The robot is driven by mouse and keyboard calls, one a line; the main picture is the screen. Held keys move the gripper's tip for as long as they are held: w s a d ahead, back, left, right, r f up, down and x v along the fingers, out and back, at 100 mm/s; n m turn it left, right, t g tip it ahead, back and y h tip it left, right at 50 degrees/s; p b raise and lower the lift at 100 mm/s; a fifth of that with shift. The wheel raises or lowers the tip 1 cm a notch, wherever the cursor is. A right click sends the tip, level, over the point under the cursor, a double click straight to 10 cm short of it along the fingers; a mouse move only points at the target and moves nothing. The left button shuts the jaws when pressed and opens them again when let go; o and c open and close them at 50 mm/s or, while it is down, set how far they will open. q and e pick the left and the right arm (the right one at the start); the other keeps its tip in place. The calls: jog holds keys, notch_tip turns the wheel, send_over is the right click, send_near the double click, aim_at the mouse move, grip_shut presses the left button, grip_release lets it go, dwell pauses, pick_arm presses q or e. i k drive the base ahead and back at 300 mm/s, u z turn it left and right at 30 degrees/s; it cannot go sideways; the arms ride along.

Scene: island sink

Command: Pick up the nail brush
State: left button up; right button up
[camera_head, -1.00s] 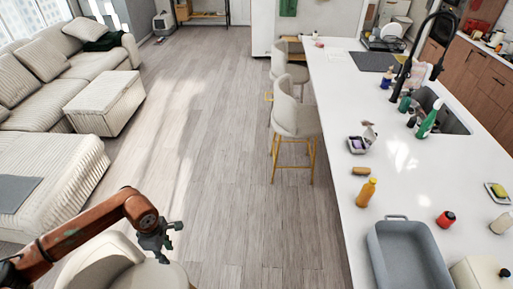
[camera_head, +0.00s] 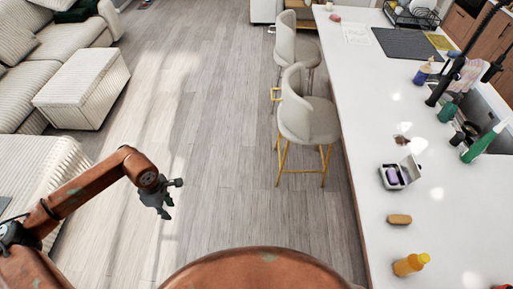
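A small tan oblong block, which looks like the nail brush (camera_head: 399,219), lies flat on the white counter at the right. My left gripper (camera_head: 173,198) hangs over the wood floor at the left, far from the counter. Its fingers are apart and nothing shows between them. My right gripper is not in view; a large orange part of my own body fills the bottom middle.
The white counter (camera_head: 365,125) runs along the right, with a sink, black faucet and green bottles (camera_head: 484,143) at its far side. Two pale stools (camera_head: 306,119) stand along its left edge. A sofa and ottoman (camera_head: 83,88) are at the left. The floor between is clear.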

aim_at(393, 219)
jog(key=i, duration=0.4)
jog(key=z, duration=3.2)
jog(key=i, duration=0.5)
jog(key=u, duration=0.1)
